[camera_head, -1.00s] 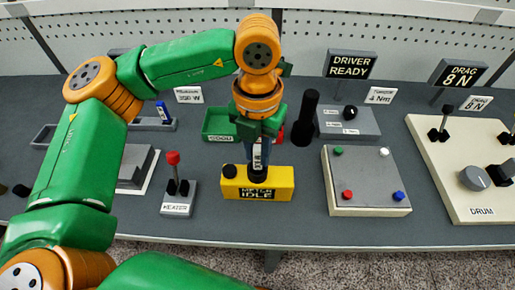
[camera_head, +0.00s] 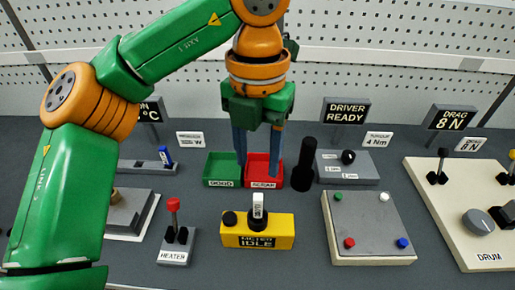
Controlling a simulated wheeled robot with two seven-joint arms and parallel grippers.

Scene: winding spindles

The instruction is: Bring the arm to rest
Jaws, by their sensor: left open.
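My left arm comes in from the left, and its gripper (camera_head: 258,165) hangs pointing down over the back of the table. The gripper is open, with its two blue fingers apart and nothing seen between them. The fingers show in front of the green GOOD tray (camera_head: 221,182) and the red tray (camera_head: 263,184); I cannot tell whether they touch them. A small white spindle-like piece (camera_head: 258,208) stands upright at the yellow meter box (camera_head: 258,238), which reads IDLE. It is apart from the gripper. My right gripper is not in view.
A black cylinder (camera_head: 304,165) stands right of the red tray. A grey panel with coloured buttons (camera_head: 368,222), the DRUM panel (camera_head: 450,230) and the HEATER lever box (camera_head: 176,247) stand around. A DRIVER READY sign (camera_head: 346,111) is behind. A perforated wall closes the back.

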